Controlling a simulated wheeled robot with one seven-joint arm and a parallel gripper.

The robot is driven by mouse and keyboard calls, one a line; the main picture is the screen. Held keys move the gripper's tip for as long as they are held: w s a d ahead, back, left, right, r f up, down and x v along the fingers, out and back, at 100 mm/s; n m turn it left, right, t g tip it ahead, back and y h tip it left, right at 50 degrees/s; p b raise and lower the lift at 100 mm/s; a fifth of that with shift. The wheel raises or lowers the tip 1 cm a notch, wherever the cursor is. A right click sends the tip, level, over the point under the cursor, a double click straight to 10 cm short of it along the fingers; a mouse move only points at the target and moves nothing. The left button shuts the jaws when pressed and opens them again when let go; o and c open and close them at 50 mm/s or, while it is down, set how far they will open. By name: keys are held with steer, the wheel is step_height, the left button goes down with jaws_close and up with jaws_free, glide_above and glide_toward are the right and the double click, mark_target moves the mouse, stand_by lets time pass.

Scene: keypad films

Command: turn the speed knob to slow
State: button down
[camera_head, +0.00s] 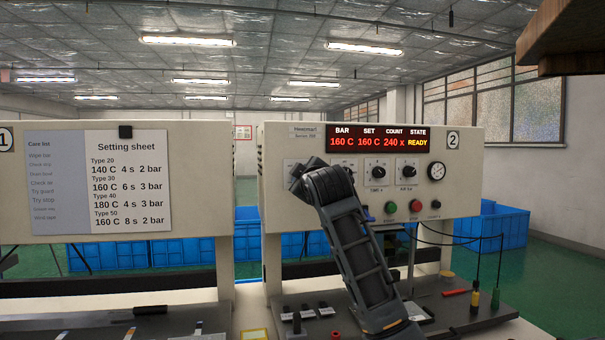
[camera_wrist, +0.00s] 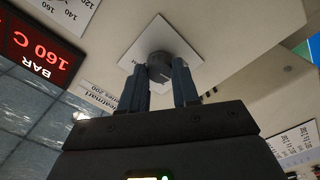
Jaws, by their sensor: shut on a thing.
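A dark round knob (camera_wrist: 158,66) on a white square plate (camera_wrist: 150,35) sits between the fingers of my gripper (camera_wrist: 160,78) in the wrist view. The fingers are closed on its two sides. The writing on this plate is too small or hidden to read, so I cannot tell whether it is the speed knob. In the head view my arm covers this knob at the left of the control panel (camera_head: 272,150) of machine 2. Two other knobs show to the right, a time knob (camera_head: 377,172) and an air knob (camera_head: 408,171).
The red display (camera_head: 378,139) reads 160 C, 160 C, 240 x, READY. A pressure gauge (camera_head: 436,171) and several small buttons sit on the panel's right. A setting sheet (camera_head: 128,180) hangs on the left machine. Small tools lie on the bench below.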

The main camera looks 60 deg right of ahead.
steer(key=shift+n+p, duration=1)
steer(key=shift+n, duration=2.6)
steer(key=c, duration=0.8)
jaws_free()
steer(key=shift+a, duration=0.1)
steer(key=b+v, duration=0.1)
steer(key=v, duration=0.6)
steer(key=shift+s+a, duration=0.2)
steer(key=shift+s, duration=0.05)
